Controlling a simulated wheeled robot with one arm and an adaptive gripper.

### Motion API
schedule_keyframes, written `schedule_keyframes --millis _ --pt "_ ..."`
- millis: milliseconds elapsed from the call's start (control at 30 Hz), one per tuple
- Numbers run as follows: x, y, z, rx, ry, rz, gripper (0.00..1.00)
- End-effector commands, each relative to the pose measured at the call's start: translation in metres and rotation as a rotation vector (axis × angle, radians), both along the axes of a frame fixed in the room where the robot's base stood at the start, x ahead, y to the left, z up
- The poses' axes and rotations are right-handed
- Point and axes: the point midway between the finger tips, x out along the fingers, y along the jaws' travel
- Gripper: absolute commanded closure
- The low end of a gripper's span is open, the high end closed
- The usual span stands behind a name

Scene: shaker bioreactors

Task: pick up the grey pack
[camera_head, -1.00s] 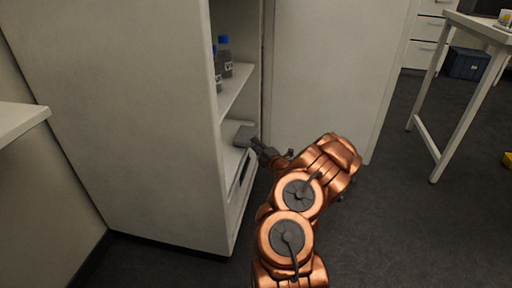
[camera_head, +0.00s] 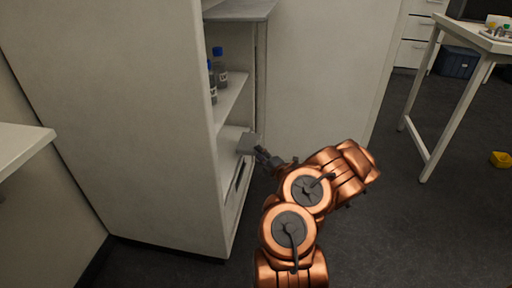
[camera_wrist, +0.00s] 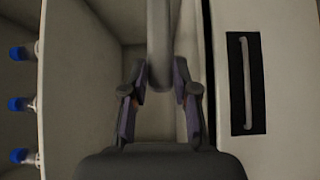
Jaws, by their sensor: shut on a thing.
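The grey pack (camera_head: 249,144) is a flat, light grey block at the open front of the white cabinet, at about the height of the lower shelf. My gripper (camera_head: 262,154) reaches it from the right and is shut on its near end. In the wrist view the pack (camera_wrist: 159,45) shows edge-on as a grey upright bar between the two fingers of my gripper (camera_wrist: 160,92). I cannot tell whether it still touches the shelf.
Bottles with blue caps (camera_head: 219,68) stand on the shelf (camera_head: 231,99) above. A drawer with a pale handle (camera_wrist: 246,83) is below. The open door (camera_head: 315,75) stands behind my arm. A white table (camera_head: 463,38) is at the right; the floor between is clear.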

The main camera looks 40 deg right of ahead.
Motion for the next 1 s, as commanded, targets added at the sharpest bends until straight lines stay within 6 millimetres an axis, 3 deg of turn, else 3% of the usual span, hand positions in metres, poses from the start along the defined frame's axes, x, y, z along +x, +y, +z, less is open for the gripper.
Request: schedule_keyframes --millis 33,600,1000 --pt "-0.007 0.0 0.008 0.002 0.0 -0.004 1.0" --pt "-0.068 0.011 0.029 -0.001 0.002 -0.003 1.0" --pt "-0.074 0.013 0.027 -0.001 0.0 -0.001 1.0"
